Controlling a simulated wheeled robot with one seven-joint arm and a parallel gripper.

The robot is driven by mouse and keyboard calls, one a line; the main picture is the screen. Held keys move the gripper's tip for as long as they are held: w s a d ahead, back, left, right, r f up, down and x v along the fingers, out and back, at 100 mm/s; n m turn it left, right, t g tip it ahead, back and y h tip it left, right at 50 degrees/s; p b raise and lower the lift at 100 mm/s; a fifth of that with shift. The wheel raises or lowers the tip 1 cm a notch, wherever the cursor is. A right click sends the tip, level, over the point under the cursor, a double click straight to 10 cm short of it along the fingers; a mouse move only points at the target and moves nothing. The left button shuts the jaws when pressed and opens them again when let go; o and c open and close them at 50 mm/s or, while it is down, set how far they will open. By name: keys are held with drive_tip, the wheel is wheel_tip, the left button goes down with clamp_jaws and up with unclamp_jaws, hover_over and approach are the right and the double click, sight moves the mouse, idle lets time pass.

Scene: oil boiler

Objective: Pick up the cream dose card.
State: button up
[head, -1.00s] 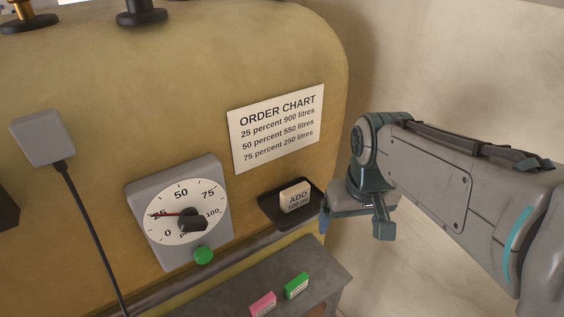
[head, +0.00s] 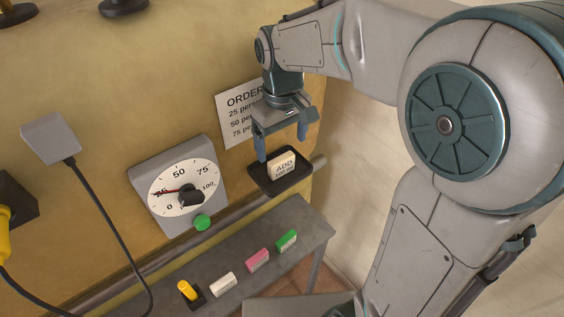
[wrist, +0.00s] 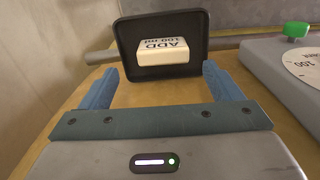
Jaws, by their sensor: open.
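The cream dose card (head: 282,164), printed "ADD 100 ml", stands in a small black tray (head: 262,186) on the boiler's front. The wrist view shows the card (wrist: 162,50) upside down inside the tray (wrist: 124,72). My gripper (head: 281,147) is open and empty, its two blue fingers pointing down just above the tray. In the wrist view the fingers of my gripper (wrist: 158,72) stand wide apart, with the card between and beyond them. They look apart from the card.
A dial (head: 184,187) with a green button (head: 202,222) is left of the tray. The order chart (head: 233,110) is behind my gripper. A grey shelf (head: 300,232) below holds a green block (head: 286,241), a pink block (head: 257,260), a white block (head: 223,285) and a yellow item (head: 187,290).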

sight(281, 158)
drive_tip(key=shift+s+a+f+p, duration=0.1)
drive_tip(key=shift+f+p, duration=0.25)
drive_tip(key=shift+f, duration=1.1)
drive_tip(key=shift+s+f+p, duration=0.1)
drive_tip(key=shift+f+p, duration=0.2)
drive_tip(key=shift+f, duration=1.15)
drive_tip(key=c, duration=1)
